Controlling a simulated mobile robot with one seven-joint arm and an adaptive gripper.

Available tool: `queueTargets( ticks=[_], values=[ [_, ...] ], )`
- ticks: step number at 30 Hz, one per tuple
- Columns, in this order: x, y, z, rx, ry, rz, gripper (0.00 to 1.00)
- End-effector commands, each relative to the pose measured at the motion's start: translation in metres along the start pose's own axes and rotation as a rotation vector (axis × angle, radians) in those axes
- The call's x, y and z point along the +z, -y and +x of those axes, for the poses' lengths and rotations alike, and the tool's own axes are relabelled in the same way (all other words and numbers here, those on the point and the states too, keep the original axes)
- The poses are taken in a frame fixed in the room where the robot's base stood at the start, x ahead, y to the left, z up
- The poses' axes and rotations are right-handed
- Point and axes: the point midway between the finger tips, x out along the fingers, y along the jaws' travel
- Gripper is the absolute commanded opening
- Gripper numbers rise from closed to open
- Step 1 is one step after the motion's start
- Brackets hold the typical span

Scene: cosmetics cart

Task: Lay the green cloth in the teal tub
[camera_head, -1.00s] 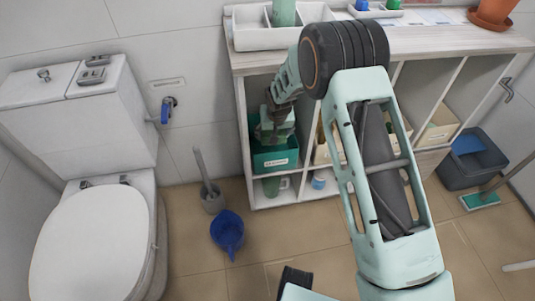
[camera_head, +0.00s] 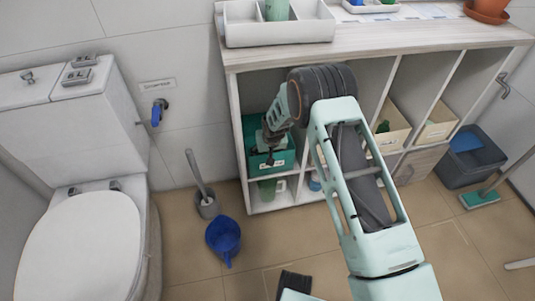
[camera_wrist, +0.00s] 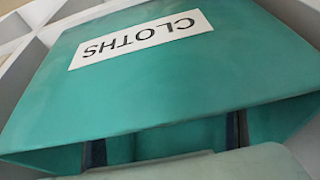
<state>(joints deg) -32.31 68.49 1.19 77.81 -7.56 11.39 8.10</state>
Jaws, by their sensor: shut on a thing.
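The teal tub (camera_head: 284,158) sits in the left cubby of the shelf. In the wrist view its front (camera_wrist: 150,95) fills most of the picture, with an upside-down CLOTHS label. My gripper (camera_head: 269,150) is at the tub, overlapping its front and label in the head view. In the wrist view the dark fingers (camera_wrist: 165,146) show partly at the tub's rim.
Cubby walls stand close around the tub, with the shelf top (camera_head: 370,38) above. Cream bins (camera_head: 392,134) are to the right. A blue jug (camera_head: 223,238) and toilet brush (camera_head: 204,190) stand on the floor at left.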

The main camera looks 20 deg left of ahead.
Motion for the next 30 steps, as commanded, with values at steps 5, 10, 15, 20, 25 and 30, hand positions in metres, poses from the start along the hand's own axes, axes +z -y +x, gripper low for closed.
queueTargets(
  ticks=[5,10,15,20,25,30],
  values=[
    [-0.002,0.0,-0.001,0.0,-0.003,0.0,0.45],
    [0.001,0.0,0.004,0.0,-0.002,0.0,0.45],
    [0.0,0.0,0.003,0.0,-0.002,0.0,0.8],
    [0.0,0.0,0.002,0.0,-0.002,0.0,0.82],
    [0.0,0.0,0.001,0.0,-0.002,0.0,0.82],
    [-0.003,0.0,-0.014,0.0,-0.003,0.0,0.82]
  ],
)
